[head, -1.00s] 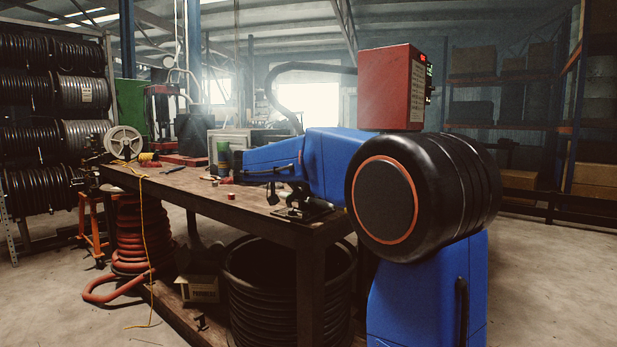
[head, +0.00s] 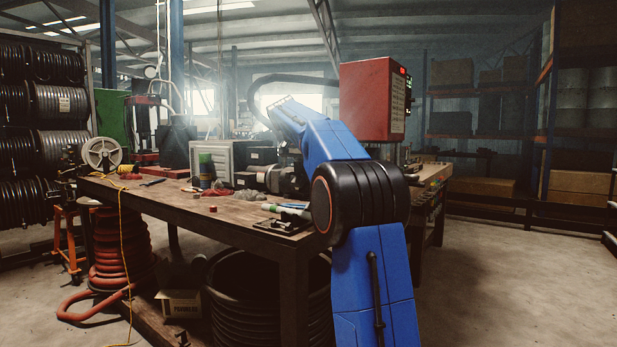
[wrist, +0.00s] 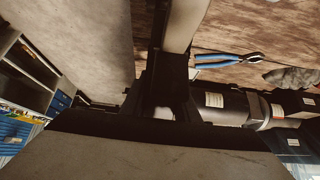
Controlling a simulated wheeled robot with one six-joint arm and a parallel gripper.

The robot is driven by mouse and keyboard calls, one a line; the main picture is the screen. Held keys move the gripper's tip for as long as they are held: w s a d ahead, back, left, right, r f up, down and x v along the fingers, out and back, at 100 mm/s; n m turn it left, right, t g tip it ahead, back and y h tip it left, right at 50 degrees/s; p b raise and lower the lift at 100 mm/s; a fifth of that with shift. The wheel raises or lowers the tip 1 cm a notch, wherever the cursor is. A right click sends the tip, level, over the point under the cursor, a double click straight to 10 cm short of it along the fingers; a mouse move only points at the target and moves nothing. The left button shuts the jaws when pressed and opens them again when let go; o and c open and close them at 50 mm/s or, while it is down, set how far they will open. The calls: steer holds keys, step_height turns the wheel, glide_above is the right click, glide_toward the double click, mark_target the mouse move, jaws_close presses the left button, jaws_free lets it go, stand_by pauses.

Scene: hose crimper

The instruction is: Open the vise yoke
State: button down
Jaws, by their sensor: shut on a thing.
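My gripper (wrist: 170,73) shows in the wrist view as dark jaws at the picture's middle. They are shut around a pale, rounded bar (wrist: 186,24) that runs out past them at the top. The bar may be part of the vise yoke, but its outline is cut off and I cannot be sure. A broad grey surface fills the bottom of that view, too close to identify. In the head view my blue arm hides my gripper and whatever it holds. I cannot clearly make out the vise or its yoke there.
Blue-handled pliers (wrist: 228,60) and a grey cloth (wrist: 292,76) lie on the wooden bench (head: 185,203). A dark cylindrical machine (wrist: 225,104) is close to the jaws. A red control box (head: 372,100) stands above the bench. The floor at right is clear.

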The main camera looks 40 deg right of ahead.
steer(key=shift+w+d+f+y, duration=0.15)
steer(key=shift+d+y, duration=0.2)
steer(key=shift+y, duration=0.05)
steer(key=c, duration=1.4)
jaws_free()
steer(key=shift+o, duration=0.2)
steer(key=v, duration=1.7)
steer(key=shift+w, duration=0.2)
steer(key=shift+a, duration=0.15)
